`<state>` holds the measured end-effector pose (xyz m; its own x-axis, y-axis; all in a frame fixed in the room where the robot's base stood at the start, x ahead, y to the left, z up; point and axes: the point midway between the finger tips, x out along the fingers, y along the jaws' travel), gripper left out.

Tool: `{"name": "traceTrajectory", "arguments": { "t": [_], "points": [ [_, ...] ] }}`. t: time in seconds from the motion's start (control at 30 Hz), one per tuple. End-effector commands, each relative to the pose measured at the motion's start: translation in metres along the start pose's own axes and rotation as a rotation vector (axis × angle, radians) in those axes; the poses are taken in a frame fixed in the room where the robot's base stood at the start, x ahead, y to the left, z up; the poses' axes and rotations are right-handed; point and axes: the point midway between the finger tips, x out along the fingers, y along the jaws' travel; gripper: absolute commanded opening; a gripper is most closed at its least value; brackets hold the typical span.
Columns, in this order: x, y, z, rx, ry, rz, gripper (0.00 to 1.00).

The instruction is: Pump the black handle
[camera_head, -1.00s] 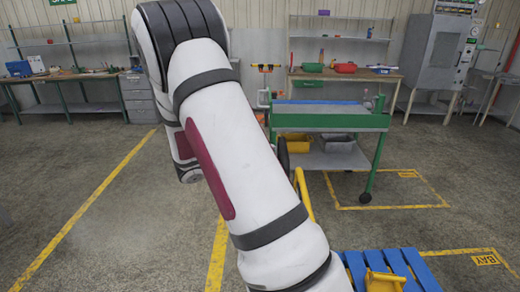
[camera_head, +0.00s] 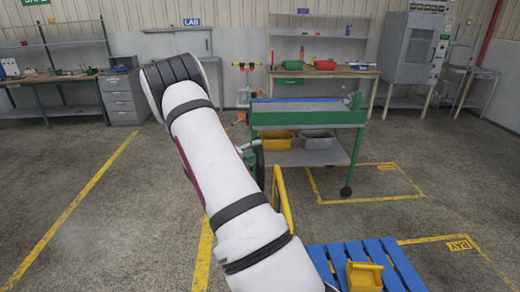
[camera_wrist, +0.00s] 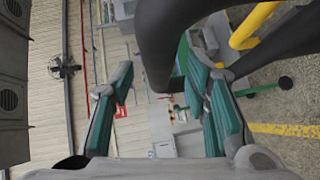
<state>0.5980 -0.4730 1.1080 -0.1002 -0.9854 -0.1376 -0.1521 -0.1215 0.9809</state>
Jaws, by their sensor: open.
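The black handle shows in the head view as a dark loop (camera_head: 259,165) at the top of a yellow bar (camera_head: 284,205), just right of my arm. In the wrist view a thick black curved bar (camera_wrist: 158,45), which looks like this handle, fills the upper middle close to the camera. My gripper (camera_wrist: 160,105) is open, with one green-padded finger on each side. The curved bar's lower end shows between the fingers in the picture; I cannot tell whether it touches them. In the head view my gripper is mostly hidden by my arm.
A blue pallet (camera_head: 335,262) with a yellow part (camera_head: 364,275) on it lies at the lower right. A green cart (camera_head: 310,118) stands just behind the handle. A workbench (camera_head: 345,72) and a grey cabinet (camera_head: 412,55) stand farther back. The left floor is clear.

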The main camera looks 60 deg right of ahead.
Motion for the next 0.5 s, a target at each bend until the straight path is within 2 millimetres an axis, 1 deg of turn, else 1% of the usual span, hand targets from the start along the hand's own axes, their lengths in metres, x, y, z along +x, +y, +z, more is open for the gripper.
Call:
{"name": "traceTrajectory", "arguments": {
  "t": [0.03, 0.1, 0.2, 0.3, 0.5],
  "points": [
    [0.008, 0.0, 0.001, 0.0, -0.002, 0.0, 0.43],
    [0.016, 0.0, 0.001, 0.001, -0.002, 0.0, 0.43],
    [0.023, 0.0, 0.0, 0.0, 0.0, -0.001, 0.43],
    [0.028, 0.0, 0.0, 0.001, 0.0, -0.001, 0.43],
    [0.028, 0.0, 0.0, 0.0, 0.0, -0.001, 0.43]
  ]
}}
